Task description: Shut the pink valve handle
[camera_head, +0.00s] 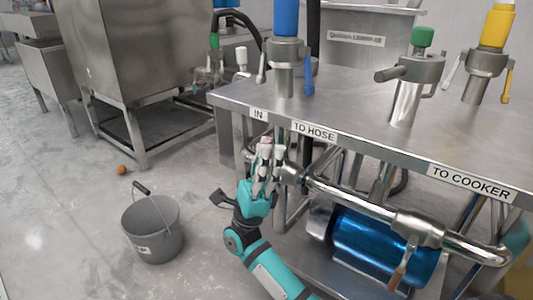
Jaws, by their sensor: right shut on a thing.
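The pink valve handle (266,141) shows only as a small pink tip among the fingers of my right gripper, just below the table edge between the "IN" and "TO HOSE" labels. My right gripper (265,155) points upward and is shut on this handle. The fingers hide most of the handle, so its exact angle cannot be told. The handle is by the left end of the metal pipe (345,194) under the table. My left gripper is not in view.
A steel table (350,120) carries valves with blue (286,18), green (422,37) and yellow (497,25) parts. Below it are a blue motor (375,243) and a brownish lever (397,278). A grey bucket (153,230) stands on the floor at left, near open floor.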

